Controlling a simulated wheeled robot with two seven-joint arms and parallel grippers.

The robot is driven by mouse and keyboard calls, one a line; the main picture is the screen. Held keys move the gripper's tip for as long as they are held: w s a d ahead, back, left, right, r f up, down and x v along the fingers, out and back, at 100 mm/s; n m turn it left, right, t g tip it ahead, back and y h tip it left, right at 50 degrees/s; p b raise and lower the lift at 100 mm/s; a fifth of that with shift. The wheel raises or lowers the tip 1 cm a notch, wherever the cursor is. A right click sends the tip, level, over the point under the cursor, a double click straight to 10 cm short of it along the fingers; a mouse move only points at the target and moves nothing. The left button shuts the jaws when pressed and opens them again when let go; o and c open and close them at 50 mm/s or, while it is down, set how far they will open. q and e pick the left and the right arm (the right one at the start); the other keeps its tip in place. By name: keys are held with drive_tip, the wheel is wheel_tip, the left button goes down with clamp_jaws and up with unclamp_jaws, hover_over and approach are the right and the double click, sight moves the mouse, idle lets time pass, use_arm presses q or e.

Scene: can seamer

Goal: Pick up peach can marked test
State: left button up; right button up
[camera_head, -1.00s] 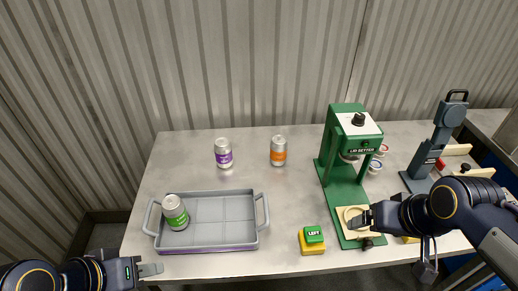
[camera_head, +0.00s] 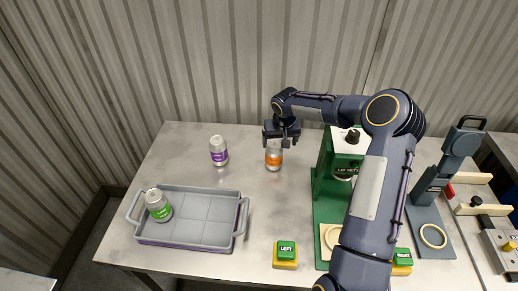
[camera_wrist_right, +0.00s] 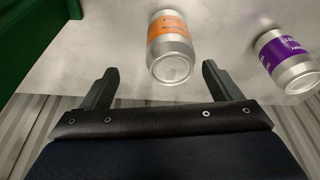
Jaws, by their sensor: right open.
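The can with the orange label (camera_head: 274,157) stands upright on the table left of the green seamer. It also shows in the right wrist view (camera_wrist_right: 170,45). My left gripper is not in the head view now.
A purple-labelled can (camera_head: 218,151) stands to the left, also in the wrist view (camera_wrist_right: 287,60). A green-labelled can (camera_head: 157,204) stands in the grey tray (camera_head: 205,190). The green seamer (camera_head: 325,190) is close on the right. A LEFT button (camera_head: 286,252) sits in front.

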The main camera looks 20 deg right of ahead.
sight(274, 153)
drive_tip(key=x, duration=0.2)
drive_tip(key=b+x, duration=0.1)
drive_tip(key=x, duration=0.2)
drive_tip(key=a+b+x, duration=0.1)
drive_tip(key=x, duration=0.2)
drive_tip(key=shift+w+f, duration=0.15)
drive_tip(key=shift+w, duration=0.25)
drive_tip(key=shift+w+f, duration=0.1)
drive_tip(key=shift+f, duration=0.2)
drive_tip(key=c, duration=1.2)
drive_tip(key=shift+r, duration=0.1)
drive_tip(key=shift+c, duration=0.4)
